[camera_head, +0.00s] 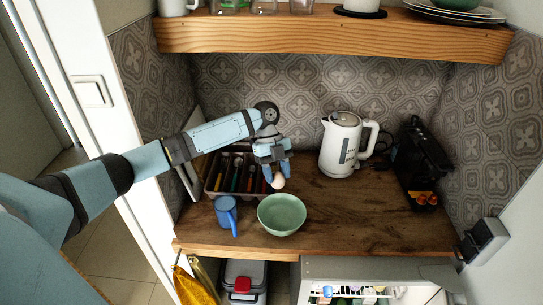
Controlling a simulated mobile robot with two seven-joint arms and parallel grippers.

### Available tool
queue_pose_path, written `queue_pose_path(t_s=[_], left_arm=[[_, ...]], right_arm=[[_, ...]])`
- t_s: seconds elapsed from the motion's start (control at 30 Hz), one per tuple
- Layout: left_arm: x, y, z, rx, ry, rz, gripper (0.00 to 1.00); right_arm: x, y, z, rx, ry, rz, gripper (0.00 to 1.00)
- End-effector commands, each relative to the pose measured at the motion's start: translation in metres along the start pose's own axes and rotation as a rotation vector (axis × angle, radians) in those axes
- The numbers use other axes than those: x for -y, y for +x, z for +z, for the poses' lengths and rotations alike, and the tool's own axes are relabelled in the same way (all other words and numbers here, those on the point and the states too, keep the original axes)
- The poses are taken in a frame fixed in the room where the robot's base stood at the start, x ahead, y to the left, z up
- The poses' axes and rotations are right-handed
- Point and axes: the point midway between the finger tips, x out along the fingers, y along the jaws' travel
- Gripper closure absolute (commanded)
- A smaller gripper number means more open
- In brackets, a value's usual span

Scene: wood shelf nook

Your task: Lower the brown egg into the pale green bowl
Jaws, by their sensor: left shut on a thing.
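The brown egg (278,182) is held between the fingertips of my left gripper (277,177), which is shut on it and points down. The egg looks pale brown and hangs just behind the far rim of the bowl, apart from it as far as I can tell. The pale green bowl (282,215) stands upright on the wooden counter near its front edge, and its visible inside is empty. My right gripper does not show.
A blue mug (226,214) stands left of the bowl. A cutlery tray (218,185) lies behind the mug. A white kettle (341,145) and a black coffee machine (421,160) stand to the right. A wooden shelf (330,36) crosses above. The counter right of the bowl is clear.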

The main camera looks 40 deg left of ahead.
Motion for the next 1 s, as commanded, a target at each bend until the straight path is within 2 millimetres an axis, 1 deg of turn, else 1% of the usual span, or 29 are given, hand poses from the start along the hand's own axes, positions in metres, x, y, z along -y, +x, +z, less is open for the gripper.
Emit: queue_pose_path(t_s=[0.03,0.1,0.17,0.27,0.47,0.7,0.8,0.9,1.0], left_arm=[[-0.003,-0.013,0.003,0.004,0.018,0.01,0.81],[-0.005,-0.021,0.008,0.003,0.039,0.022,0.81],[-0.007,-0.023,0.01,0.001,0.05,0.028,0.81],[-0.008,-0.021,0.013,-0.001,0.059,0.032,0.81],[-0.008,-0.002,0.024,-0.001,0.058,0.032,0.81],[-0.008,0.035,0.045,0.0,0.057,0.032,0.81],[-0.008,0.049,0.053,0.001,0.057,0.032,0.81],[-0.008,0.059,0.059,0.001,0.058,0.032,0.81],[-0.008,0.062,0.06,0.001,0.058,0.031,0.81]], right_arm=[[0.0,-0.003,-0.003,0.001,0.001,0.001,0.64],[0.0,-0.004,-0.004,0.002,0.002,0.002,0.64],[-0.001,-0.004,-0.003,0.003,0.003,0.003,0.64],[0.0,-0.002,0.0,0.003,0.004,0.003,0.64],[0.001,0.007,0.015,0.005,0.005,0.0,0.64],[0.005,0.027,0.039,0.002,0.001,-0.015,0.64],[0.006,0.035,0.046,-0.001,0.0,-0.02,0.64],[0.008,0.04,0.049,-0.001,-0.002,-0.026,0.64],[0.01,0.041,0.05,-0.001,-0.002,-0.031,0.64]])
